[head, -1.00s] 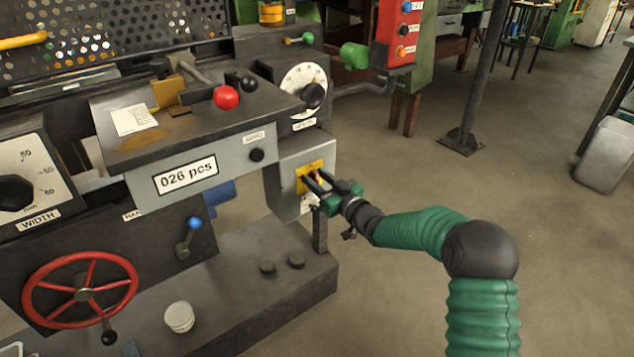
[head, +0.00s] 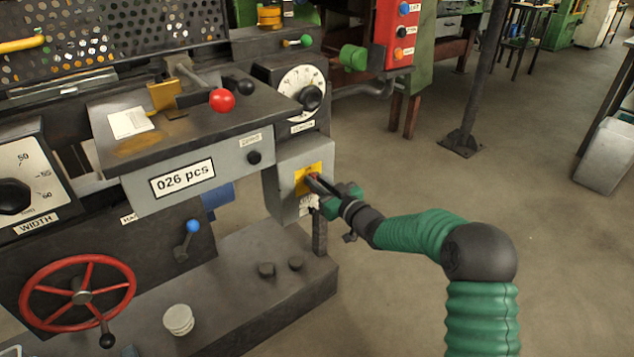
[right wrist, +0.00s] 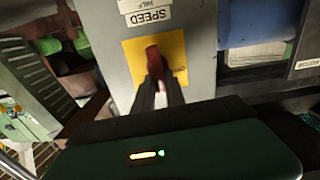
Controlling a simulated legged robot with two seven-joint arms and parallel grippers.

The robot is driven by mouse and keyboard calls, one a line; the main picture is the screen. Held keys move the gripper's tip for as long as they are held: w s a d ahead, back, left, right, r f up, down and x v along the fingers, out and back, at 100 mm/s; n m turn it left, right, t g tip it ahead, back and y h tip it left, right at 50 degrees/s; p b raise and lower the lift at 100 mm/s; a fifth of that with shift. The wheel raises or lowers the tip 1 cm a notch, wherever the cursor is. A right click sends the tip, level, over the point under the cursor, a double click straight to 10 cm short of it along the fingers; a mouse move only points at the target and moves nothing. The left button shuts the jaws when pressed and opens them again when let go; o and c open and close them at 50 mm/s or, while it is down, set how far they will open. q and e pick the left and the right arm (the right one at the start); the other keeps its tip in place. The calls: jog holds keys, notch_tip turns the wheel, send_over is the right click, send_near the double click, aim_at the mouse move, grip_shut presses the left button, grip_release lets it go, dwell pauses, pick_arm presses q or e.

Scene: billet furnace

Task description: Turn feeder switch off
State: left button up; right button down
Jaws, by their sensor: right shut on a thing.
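The feeder switch is a red lever (right wrist: 153,58) on a yellow plate (right wrist: 175,50), mounted on a grey box (head: 287,183) on the machine's right side. The yellow plate also shows in the head view (head: 301,184). My right gripper (head: 315,181) is at the plate with its fingers shut on the red lever. In the right wrist view the fingertips (right wrist: 158,80) meet at the lever and cover its lower part. The lettering on the plate is too small to read. My left gripper is not in view.
A dial (head: 304,92) sits above the box. A red handwheel (head: 78,294) is lower left. The floor to the right is mostly clear around a post (head: 475,90).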

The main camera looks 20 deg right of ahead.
jog(key=n+b, duration=0.2)
jog(key=n, duration=0.2)
jog(key=a+f+n+b, duration=0.1)
jog(key=n+b, duration=0.1)
jog(key=n, duration=0.3)
jog(key=n+b, duration=0.3)
jog(key=n, duration=0.1)
jog(key=shift+s+a+f+n, duration=0.3)
jog(key=shift+a+f, duration=0.05)
jog(key=shift+a, duration=0.05)
jog(key=shift+f+n+b, duration=0.15)
jog(key=shift+n+b, duration=0.55)
jog(key=shift+n, duration=0.25)
jog(key=shift+f+n+b, duration=0.15)
jog(key=shift+n+b, duration=0.5)
jog(key=shift+n, duration=0.3)
jog(key=shift+a+f, duration=0.1)
jog(key=c, duration=1.4)
grip_release()
jog(key=shift+r, duration=0.2)
